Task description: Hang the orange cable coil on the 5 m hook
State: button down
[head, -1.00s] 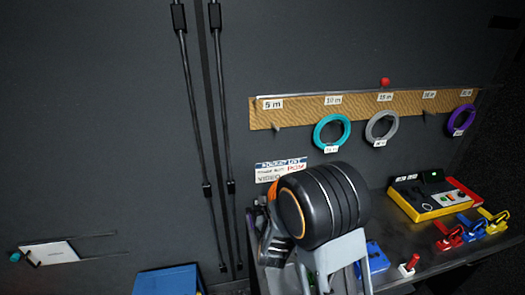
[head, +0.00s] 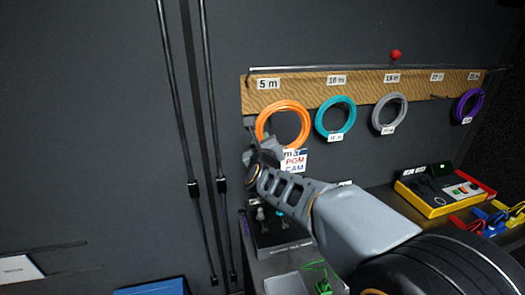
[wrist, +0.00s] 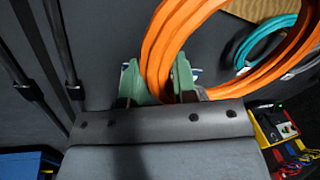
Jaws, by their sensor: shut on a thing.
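The orange cable coil (head: 283,106) is up in front of the hook board (head: 300,95), below and right of the 5 m label (head: 268,84). My gripper (head: 262,150) is shut on the coil's lower left side. In the wrist view the orange coil (wrist: 160,55) passes between the green fingers of my gripper (wrist: 160,82). The 5 m hook is hidden behind the coil or my gripper, and I cannot tell whether the coil touches it.
A teal coil (head: 336,117) hangs under the 10 m label, close right of the orange one. A grey coil (head: 389,112) and a purple coil (head: 468,105) hang farther right. Two black poles (head: 191,150) stand left. A yellow device (head: 440,190) sits on the counter.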

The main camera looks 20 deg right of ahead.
jog(key=shift+w+r, duration=0.2)
jog(key=shift+w, duration=0.05)
jog(key=w+f+p, duration=0.3)
jog(key=w, duration=0.8)
dwell(1.1)
jog(key=shift+w+f+b, duration=0.15)
jog(key=shift+b, duration=0.35)
dwell(0.5)
